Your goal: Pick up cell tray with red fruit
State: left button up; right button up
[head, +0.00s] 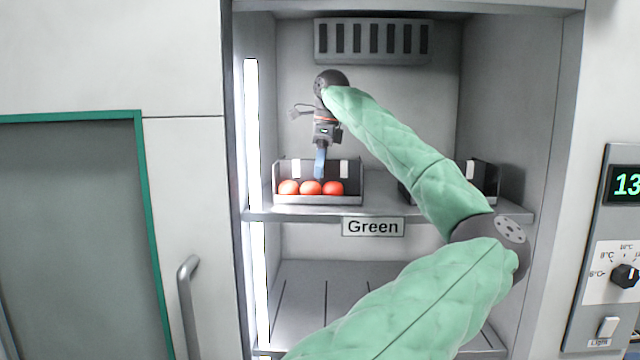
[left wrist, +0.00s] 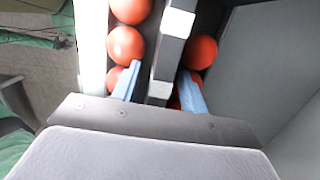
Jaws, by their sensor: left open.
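The cell tray (head: 318,201) is dark grey with red fruit (head: 311,188) in its front row. It stands on the left part of the shelf labelled "Green". An upright wall with two white patches rises behind that row. My left gripper (head: 319,170) reaches down over the tray's middle. In the left wrist view, the left gripper (left wrist: 160,77) is open, with one blue finger on each side of the tray's dark upright wall (left wrist: 173,48). Red fruit (left wrist: 126,44) lies on both sides of this wall. Contact cannot be told. My right gripper is not in view.
Another dark tray (head: 486,178) stands at the right of the shelf (head: 300,214), largely hidden by my arm. The cabinet's side walls close in the shelf. A vent (head: 372,42) is on the back wall. The lower shelf (head: 300,300) looks empty where visible.

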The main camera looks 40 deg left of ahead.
pick_arm(q)
grip_shut()
dwell(1.4)
